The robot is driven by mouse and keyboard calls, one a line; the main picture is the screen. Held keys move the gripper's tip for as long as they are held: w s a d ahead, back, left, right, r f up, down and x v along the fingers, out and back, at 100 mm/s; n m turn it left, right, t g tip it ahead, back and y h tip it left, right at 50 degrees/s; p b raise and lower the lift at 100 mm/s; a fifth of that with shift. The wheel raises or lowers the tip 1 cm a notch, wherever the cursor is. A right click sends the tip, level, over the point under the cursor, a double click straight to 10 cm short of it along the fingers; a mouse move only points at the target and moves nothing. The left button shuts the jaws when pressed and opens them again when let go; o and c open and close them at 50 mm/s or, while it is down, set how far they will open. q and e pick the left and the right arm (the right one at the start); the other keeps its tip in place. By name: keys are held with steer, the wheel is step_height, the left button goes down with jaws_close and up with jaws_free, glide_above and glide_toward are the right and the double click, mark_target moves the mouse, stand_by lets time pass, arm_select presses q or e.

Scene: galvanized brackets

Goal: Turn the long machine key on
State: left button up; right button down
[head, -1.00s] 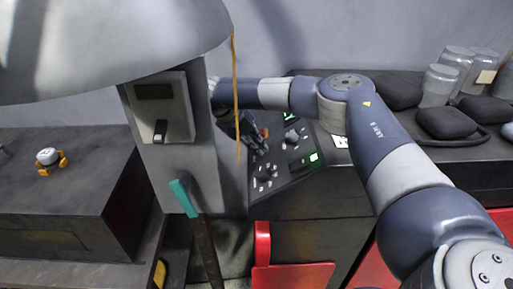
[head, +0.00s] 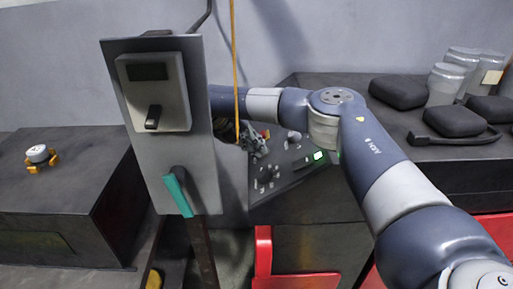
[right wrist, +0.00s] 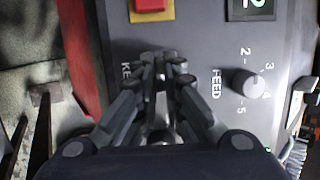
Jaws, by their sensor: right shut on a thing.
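The machine's sloping control panel (head: 290,178) is in the middle of the head view, with knobs and a lit green spot. My right gripper (head: 254,142) is at its far left part, partly hidden behind a grey post. In the right wrist view my right gripper (right wrist: 163,72) is over the panel, its fingers closed together on a small grey key (right wrist: 160,100) that is mostly hidden between them. Letters beginning "KE" are printed beside the fingers. The key's exact angle cannot be told. My left gripper is not in view.
A FEED dial (right wrist: 248,83) is right of the fingers, a red button (right wrist: 151,5) above. A grey post box (head: 155,92) with a black switch and a teal handle (head: 178,192) stands in front. Black pads (head: 398,92) and grey jars (head: 445,83) stand at right.

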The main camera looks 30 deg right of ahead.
stand_by(0.4)
steer(key=c, duration=1.7)
jaws_free()
steer(key=shift+a, duration=0.1)
steer(key=v, duration=1.2)
